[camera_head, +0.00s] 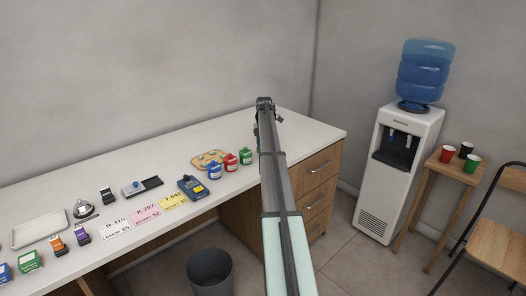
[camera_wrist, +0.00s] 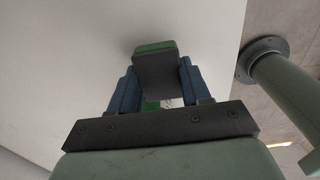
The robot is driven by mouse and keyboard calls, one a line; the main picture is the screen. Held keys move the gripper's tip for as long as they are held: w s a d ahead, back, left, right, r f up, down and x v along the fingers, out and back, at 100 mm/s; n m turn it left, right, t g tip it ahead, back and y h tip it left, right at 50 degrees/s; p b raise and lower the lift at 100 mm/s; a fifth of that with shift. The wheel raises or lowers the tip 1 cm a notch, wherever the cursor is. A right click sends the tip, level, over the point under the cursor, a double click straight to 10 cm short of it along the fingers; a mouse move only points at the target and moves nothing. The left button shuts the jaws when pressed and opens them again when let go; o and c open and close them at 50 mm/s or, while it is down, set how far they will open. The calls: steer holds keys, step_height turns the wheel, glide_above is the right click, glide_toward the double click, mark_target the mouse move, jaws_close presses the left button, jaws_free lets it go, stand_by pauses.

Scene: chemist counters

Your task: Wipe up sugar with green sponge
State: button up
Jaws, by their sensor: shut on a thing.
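My gripper (camera_wrist: 156,78) has blue fingers and is shut on the green sponge (camera_wrist: 155,47), which has a dark grey side facing the wrist camera. The sponge is over the white countertop (camera_wrist: 70,75); I cannot tell whether it touches it. In the head view my arm reaches out to the counter's far right part, and its links hide the gripper and the sponge. No sugar can be made out in either view.
Blue, red and green containers (camera_head: 231,162) stand left of my arm beside a tan board (camera_head: 208,159). A bin (camera_head: 210,272) stands below. A water cooler (camera_head: 402,150) is at right.

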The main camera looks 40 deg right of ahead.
steer(key=shift+r, duration=2.55)
steer(key=shift+w, duration=0.1)
